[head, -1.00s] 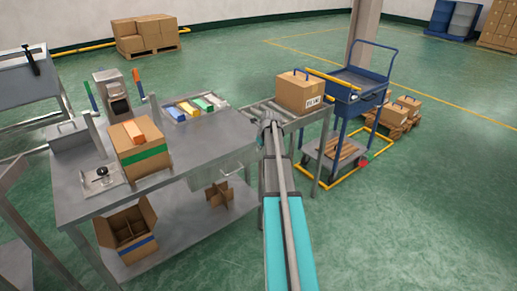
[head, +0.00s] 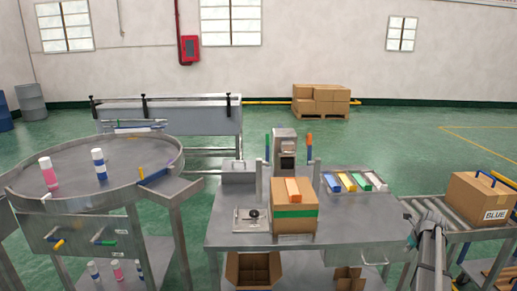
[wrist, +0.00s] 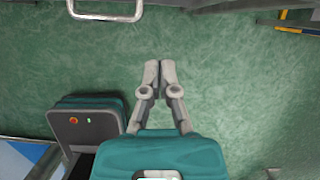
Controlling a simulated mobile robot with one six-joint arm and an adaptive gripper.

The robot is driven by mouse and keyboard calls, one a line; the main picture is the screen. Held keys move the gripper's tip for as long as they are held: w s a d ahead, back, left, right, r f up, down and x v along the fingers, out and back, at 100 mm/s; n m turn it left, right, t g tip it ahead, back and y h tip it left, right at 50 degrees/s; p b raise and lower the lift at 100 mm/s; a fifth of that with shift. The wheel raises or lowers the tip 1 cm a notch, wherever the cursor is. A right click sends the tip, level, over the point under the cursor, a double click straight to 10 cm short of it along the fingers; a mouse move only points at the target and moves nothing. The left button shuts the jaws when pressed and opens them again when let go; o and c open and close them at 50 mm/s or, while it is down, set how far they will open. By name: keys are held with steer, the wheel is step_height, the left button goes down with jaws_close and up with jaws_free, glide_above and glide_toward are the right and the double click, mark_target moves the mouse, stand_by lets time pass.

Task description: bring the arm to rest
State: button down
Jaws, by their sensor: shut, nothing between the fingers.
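My gripper (wrist: 160,72) shows in the wrist view with its two grey fingertips together and nothing between them. It hangs over bare green floor. A metal handle (wrist: 105,12) shows at the top of that view, apart from the fingertips. In the head view my arm reaches in at the lower right, beside the right end of the steel workbench. The fingertips cannot be made out there.
The steel workbench (head: 345,236) carries a carton with a green band (head: 294,222) and a tray of coloured blocks (head: 355,183). A roller conveyor (head: 427,207) at right holds a box labelled BLUE (head: 480,200). A round table (head: 100,195) with cans stands left.

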steer(key=s+a+r+n+g+p, duration=0.1)
steer(key=s+a+r+n+p, duration=0.15)
steer(key=a+n, duration=0.9)
steer(key=s+a+r+n+g+p, duration=0.1)
steer(key=s+a+r+n+p, duration=0.35)
steer(key=a, duration=1.15)
steer(key=s+a+r+n+g+p, duration=0.1)
steer(key=s+a+n+p, duration=0.1)
steer(key=s+a+n, duration=0.3)
steer(key=s+a+r+n+g+p, duration=0.1)
steer(key=s+a+n, duration=0.3)
steer(key=a+n, duration=1)
steer(key=shift+s+a+r+p, duration=0.35)
steer(key=shift+r+p, duration=0.2)
steer(key=shift+r, duration=0.05)
